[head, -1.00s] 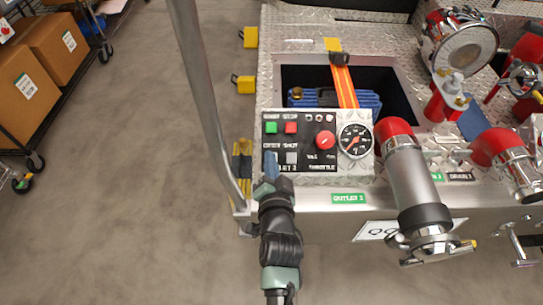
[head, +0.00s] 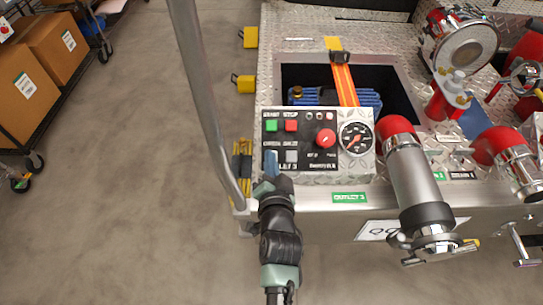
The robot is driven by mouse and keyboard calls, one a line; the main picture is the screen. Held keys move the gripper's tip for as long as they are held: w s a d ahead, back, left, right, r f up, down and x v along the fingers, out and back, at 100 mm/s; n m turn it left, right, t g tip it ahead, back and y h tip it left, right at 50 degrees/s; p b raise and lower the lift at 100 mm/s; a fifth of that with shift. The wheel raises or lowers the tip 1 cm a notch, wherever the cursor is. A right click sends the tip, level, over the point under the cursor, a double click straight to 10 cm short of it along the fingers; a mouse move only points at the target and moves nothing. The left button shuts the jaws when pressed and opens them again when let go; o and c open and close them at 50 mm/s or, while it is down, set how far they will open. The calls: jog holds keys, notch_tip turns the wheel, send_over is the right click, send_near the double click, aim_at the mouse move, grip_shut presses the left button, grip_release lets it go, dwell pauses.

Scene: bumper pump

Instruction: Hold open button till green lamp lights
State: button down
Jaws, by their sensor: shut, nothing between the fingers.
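The black control panel (head: 309,168) is on the truck's bumper deck. My gripper (head: 271,164) is shut and empty, its bluish tips over the panel's lower left. The open button's spot, left of the grey button (head: 291,156), is covered by the tips. I cannot tell if they touch or press it. A green button (head: 271,126) and a red button (head: 291,126) sit above.
A red knob (head: 325,138) and a round gauge (head: 356,139) are right of the buttons. A large outlet pipe (head: 418,180) stands further right. A grey pole (head: 205,100) rises left of the panel. The floor (head: 120,200) at left is clear.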

jog(key=shift+w+f+b, duration=0.25)
jog(key=shift+f+b, duration=0.2)
jog(key=shift+b, duration=0.05)
dwell(1.8)
jog(key=shift+r, duration=0.1)
dwell(1.6)
jog(key=shift+s+r+p, duration=0.5)
jog(key=shift+r+p, duration=0.3)
jog(key=shift+p, duration=0.2)
jog(key=r+p, duration=0.1)
jog(key=s+r+p, duration=0.1)
jog(key=p, duration=0.1)
jog(key=s+r+p, duration=0.1)
jog(key=r+p, duration=0.1)
jog(key=shift+s+r, duration=0.1)
jog(key=shift+s, duration=0.15)
jog(key=shift+r, duration=0.1)
